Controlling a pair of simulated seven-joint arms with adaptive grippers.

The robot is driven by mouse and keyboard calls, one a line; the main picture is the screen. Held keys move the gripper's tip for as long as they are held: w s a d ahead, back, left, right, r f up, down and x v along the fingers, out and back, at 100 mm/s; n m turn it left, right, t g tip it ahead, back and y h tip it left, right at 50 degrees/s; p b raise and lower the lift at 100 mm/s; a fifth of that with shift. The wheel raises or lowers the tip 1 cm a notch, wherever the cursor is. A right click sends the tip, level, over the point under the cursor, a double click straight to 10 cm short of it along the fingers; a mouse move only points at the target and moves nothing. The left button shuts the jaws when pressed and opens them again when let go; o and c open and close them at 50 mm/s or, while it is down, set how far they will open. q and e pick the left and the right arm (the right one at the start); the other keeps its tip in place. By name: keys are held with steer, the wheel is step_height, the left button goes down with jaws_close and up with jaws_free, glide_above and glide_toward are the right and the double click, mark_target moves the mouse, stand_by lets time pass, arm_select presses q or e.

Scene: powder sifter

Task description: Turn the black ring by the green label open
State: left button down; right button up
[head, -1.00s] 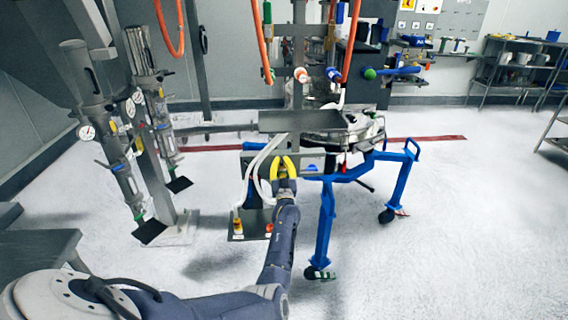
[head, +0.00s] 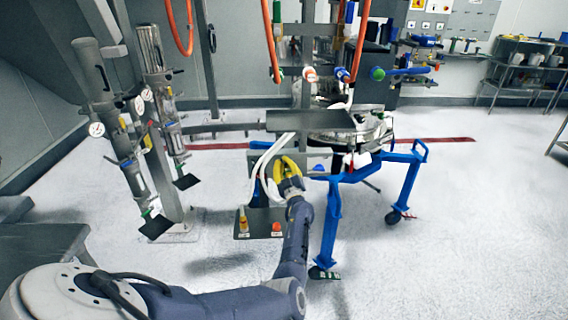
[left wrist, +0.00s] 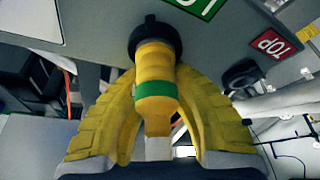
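In the left wrist view, a black ring (left wrist: 155,32) sits on the grey panel beside a partly cut-off green label (left wrist: 197,6). A yellow fitting with a green band (left wrist: 157,90) extends from this ring towards the camera. My left gripper's (left wrist: 158,68) two yellow fingers are spread on either side of the fitting, tips close to the ring; I cannot tell whether they touch it. In the head view, my left gripper (head: 288,165) is at the sifter's control panel and hides the ring. My right gripper is not in view.
A red label (left wrist: 271,43) and a second black ring (left wrist: 241,75) are to the right on the panel. White hoses (head: 264,160) hang beside my gripper. The sifter's blue frame (head: 330,220) stands just right of my arm.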

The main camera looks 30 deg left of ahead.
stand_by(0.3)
arm_select(q)
steer(key=c, duration=1.5)
jaws_free()
steer(key=shift+v, duration=3.7)
